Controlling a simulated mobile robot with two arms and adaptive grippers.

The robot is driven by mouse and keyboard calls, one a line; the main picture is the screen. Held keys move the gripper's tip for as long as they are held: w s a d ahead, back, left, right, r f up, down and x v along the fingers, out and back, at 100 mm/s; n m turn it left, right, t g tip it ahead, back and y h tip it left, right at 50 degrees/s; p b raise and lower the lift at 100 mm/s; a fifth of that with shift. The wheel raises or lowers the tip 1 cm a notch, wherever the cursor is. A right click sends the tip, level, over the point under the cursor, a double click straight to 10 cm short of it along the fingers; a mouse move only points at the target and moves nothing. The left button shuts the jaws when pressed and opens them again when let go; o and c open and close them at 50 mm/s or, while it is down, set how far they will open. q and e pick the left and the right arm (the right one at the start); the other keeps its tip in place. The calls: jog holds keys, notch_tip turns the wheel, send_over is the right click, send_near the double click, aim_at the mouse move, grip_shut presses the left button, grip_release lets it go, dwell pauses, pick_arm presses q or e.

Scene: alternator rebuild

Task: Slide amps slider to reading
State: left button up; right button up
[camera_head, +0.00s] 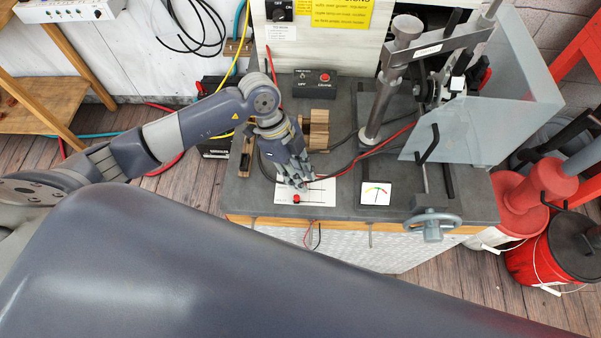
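A white slider panel (322,197) lies flat near the front edge of the grey bench. Its red slider knob (296,198) stands on a dark slot, left of the panel's middle. My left gripper (297,184) points down over the panel, with its fingertips just behind the red knob. Whether the fingertips touch the knob I cannot tell, and the gap between the fingers is too small to make out. A small meter (376,192) with a coloured dial stands right of the panel; its reading is too small to tell. My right gripper is not in view.
A press stand with a metal column (383,95) and a clear shield (490,95) takes up the bench's right side. A switch box with a red button (316,82) sits at the back. Wooden blocks (318,128) lie behind my gripper. Red buckets (550,250) stand at right.

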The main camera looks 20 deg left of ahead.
pick_arm(q)
jog(key=shift+s+d+f, duration=0.1)
jog(key=shift+d+f, duration=0.05)
jog(key=shift+f, duration=0.25)
jog(key=shift+c, duration=0.5)
grip_shut()
jog(key=shift+s+a+r+p, duration=0.1)
jog(key=shift+s+a+p, duration=0.1)
jog(key=shift+a, duration=0.25)
jog(key=shift+s+a+p, duration=0.1)
jog(key=shift+a+p, duration=0.1)
jog(key=shift+a, duration=0.25)
jog(key=shift+w, duration=0.15)
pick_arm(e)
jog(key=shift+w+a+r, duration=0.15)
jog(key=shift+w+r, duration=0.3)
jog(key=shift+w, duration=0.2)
pick_arm(q)
jog(key=shift+o, duration=0.5)
grip_release()
jog(key=shift+a, duration=0.15)
